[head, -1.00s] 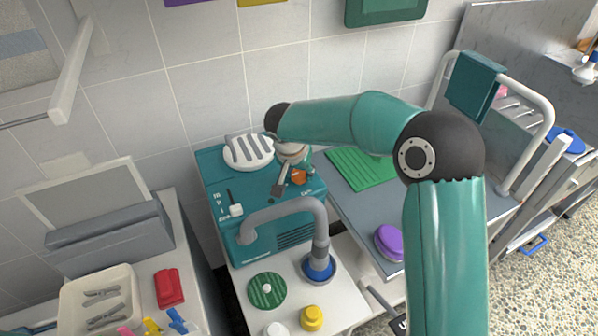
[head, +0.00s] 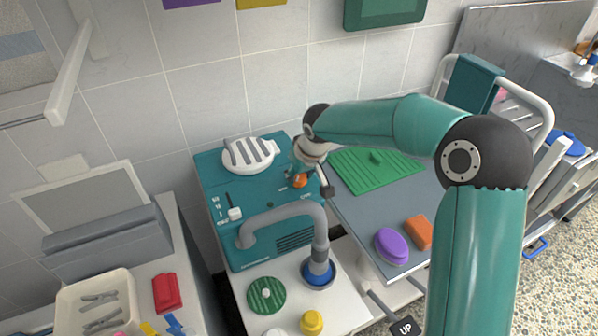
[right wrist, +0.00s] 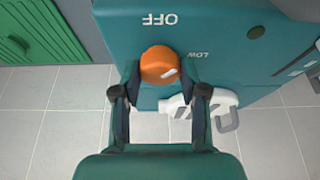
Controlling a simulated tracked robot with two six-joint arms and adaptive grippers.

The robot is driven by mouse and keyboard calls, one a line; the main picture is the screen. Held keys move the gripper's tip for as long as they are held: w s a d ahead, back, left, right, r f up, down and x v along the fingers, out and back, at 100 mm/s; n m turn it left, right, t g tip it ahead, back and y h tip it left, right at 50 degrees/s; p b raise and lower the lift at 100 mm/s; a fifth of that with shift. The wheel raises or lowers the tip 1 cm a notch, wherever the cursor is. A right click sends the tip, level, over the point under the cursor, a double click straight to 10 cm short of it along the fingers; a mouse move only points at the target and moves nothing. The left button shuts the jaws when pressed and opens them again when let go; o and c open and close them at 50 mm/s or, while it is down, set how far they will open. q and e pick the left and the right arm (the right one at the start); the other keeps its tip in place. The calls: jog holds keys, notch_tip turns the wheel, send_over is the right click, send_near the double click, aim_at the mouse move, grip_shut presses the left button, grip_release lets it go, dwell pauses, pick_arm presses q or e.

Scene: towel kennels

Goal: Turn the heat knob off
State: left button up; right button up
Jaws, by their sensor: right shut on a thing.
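The heat knob (head: 300,181) is a small orange knob on the front right of the teal machine (head: 215,178). In the right wrist view the knob (right wrist: 158,63) has a white mark at its lower right, on the side towards the printed LOW. The word OFF is printed above it, upside down. My right gripper (right wrist: 160,72) is shut on the knob, one finger on each side. In the head view the wrist and fingers partly hide the knob. My left gripper is in neither view.
A slatted white piece (head: 248,154) lies on the machine, behind the knob. A grey hose (head: 290,209) arches in front. A green ribbed mat (head: 372,164), a purple oval (head: 391,245) and an orange block (head: 419,233) lie on the grey table to the right.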

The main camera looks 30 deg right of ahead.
jog(key=n+p, duration=0.1)
jog(key=n+y, duration=0.1)
jog(key=n, duration=0.1)
jog(key=shift+w+d+r+n+p, duration=0.1)
jog(key=shift+d+r+n+p, duration=0.05)
jog(key=shift+n+p, duration=0.2)
jog(key=shift+n+y, duration=0.5)
jog(key=shift+n, duration=0.35)
jog(key=shift+n+g+y, duration=0.5)
jog(key=shift+n, duration=0.9)
jog(key=o, duration=1.1)
jog(key=shift+o, duration=0.2)
jog(key=v, duration=1.1)
jog(key=shift+r, duration=0.3)
